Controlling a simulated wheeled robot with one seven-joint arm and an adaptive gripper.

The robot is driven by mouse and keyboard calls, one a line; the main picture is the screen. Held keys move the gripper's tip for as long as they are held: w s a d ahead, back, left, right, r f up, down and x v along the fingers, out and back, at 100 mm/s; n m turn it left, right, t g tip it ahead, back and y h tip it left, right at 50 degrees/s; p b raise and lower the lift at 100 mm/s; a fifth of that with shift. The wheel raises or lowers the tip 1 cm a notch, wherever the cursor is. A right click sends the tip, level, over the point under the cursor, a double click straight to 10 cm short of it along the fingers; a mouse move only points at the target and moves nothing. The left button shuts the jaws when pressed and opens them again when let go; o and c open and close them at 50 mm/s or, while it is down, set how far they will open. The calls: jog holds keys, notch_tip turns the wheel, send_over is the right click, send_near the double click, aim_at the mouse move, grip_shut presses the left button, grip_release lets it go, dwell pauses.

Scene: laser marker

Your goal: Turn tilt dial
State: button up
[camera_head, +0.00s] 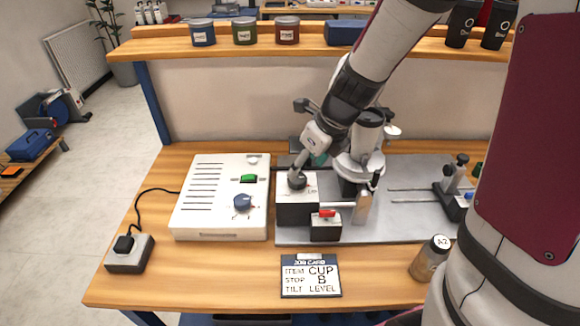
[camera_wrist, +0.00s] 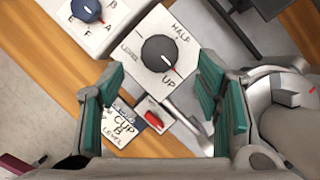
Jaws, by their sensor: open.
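The tilt dial (camera_head: 297,180) is a round dark knob on a white-topped box, and it also shows in the wrist view (camera_wrist: 160,54). Around it the wrist view reads HALF, UP and LEVEL, and its red mark points to UP. My gripper (camera_wrist: 155,103) has its teal-padded fingers spread wide, with nothing between them. In the head view my gripper (camera_head: 308,163) is close above the dial; contact cannot be told. The job card (camera_head: 311,275) reads item CUP, stop B, tilt LEVEL.
Left of the dial box stands a white control box (camera_head: 205,210) with a green switch and a blue dial (camera_head: 242,202), its mark near A. A red lever (camera_head: 327,213) sits just in front. The laser marker's round metal part (camera_wrist: 285,95) is close by. A bottle (camera_head: 430,258) stands at right.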

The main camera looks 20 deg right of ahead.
aim_at(298, 178)
jog(key=shift+b+x, duration=0.9)
jog(key=shift+x, duration=1.9)
jog(key=shift+c, duration=0.4)
jog(key=c, duration=1.1)
